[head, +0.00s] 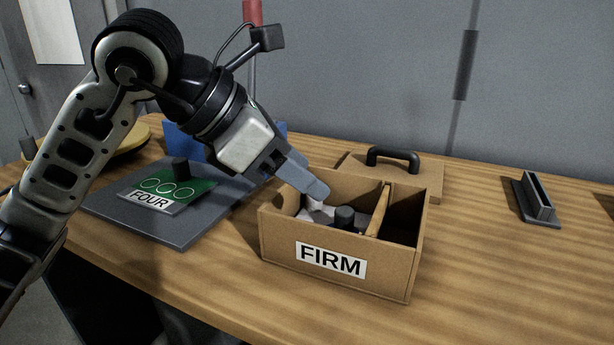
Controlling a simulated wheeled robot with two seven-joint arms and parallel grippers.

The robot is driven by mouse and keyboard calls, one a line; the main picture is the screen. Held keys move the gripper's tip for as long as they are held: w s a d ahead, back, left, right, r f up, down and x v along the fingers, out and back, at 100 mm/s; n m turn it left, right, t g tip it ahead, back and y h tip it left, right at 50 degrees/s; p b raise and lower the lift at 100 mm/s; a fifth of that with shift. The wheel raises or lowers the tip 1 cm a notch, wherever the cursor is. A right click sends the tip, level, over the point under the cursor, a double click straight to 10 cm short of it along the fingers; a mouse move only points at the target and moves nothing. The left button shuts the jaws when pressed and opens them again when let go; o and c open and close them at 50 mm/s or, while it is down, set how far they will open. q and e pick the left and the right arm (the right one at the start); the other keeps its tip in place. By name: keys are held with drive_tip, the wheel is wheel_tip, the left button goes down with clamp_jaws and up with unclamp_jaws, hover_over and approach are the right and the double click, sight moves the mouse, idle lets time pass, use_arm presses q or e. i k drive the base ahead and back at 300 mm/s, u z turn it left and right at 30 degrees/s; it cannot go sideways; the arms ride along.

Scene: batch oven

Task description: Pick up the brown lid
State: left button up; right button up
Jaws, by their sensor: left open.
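The brown lid (428,178) lies flat on the table behind the cardboard box, with a black arched handle on top. The box hides part of its front edge. My left gripper (304,182) is open, its fingers pointing down and right over the left rear part of the box. It is to the left of the lid and apart from the handle. My right gripper is not in view.
The open box labelled FIRM (282,244) has a divider; its left compartment holds a dark cylinder (344,217) and something pale. A grey mat (185,233) bears a green FOUR plate (190,187). A dark slotted holder (537,200) stands right. The table's right front is clear.

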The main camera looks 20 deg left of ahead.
sight(393, 164)
drive_tip(key=k, duration=1)
